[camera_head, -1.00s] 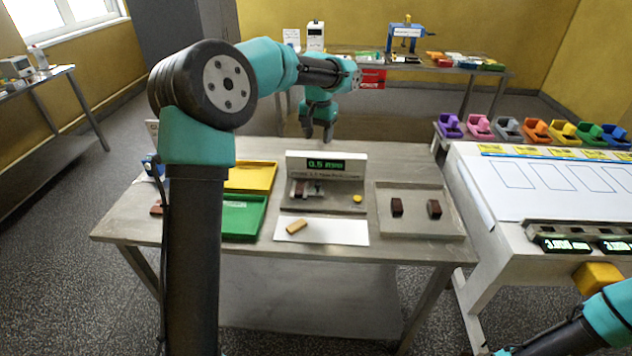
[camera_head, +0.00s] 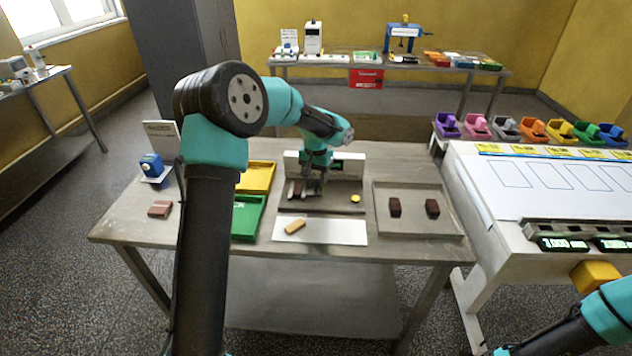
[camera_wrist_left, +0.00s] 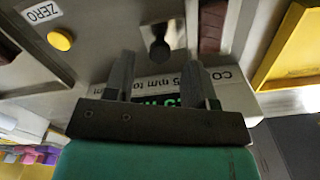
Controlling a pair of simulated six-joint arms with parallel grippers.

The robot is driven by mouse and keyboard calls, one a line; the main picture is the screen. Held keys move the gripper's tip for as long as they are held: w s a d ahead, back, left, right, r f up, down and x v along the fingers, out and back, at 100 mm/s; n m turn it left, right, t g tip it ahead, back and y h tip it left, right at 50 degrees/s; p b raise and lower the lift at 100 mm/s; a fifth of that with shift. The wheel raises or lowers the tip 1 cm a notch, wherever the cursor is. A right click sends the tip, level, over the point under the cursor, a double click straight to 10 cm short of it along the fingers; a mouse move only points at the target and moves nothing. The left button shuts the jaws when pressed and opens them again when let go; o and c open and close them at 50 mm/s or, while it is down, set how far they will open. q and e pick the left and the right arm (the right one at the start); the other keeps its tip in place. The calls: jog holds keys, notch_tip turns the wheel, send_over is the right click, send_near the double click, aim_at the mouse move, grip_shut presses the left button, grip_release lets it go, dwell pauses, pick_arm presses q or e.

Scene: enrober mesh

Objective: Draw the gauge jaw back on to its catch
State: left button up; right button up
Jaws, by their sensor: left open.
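The grey gauge (camera_head: 335,207) stands on the middle table, its upright display panel (camera_head: 350,162) partly hidden behind my left arm. A dark brown block (camera_head: 295,188) sits in it at the left. My left gripper (camera_head: 313,188) is open, pointing down over the gauge just right of that block. In the left wrist view, a small metal upright with a round end (camera_wrist_left: 160,47), perhaps the jaw's handle, shows between the fingertips of the gripper (camera_wrist_left: 158,65). I cannot tell whether they touch it. The catch cannot be made out. My right gripper is out of view.
The yellow zero button (camera_head: 355,198) is on the gauge's right. A grey tray (camera_head: 415,227) with two brown blocks lies right, yellow (camera_head: 258,172) and green (camera_head: 247,217) trays left. A tan block (camera_head: 295,227) rests on a white sheet (camera_head: 340,233) in front.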

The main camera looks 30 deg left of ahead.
aim_at(312, 187)
pick_arm(q)
jog(key=shift+f, duration=1.35)
jog(key=shift+c, duration=0.3)
grip_shut()
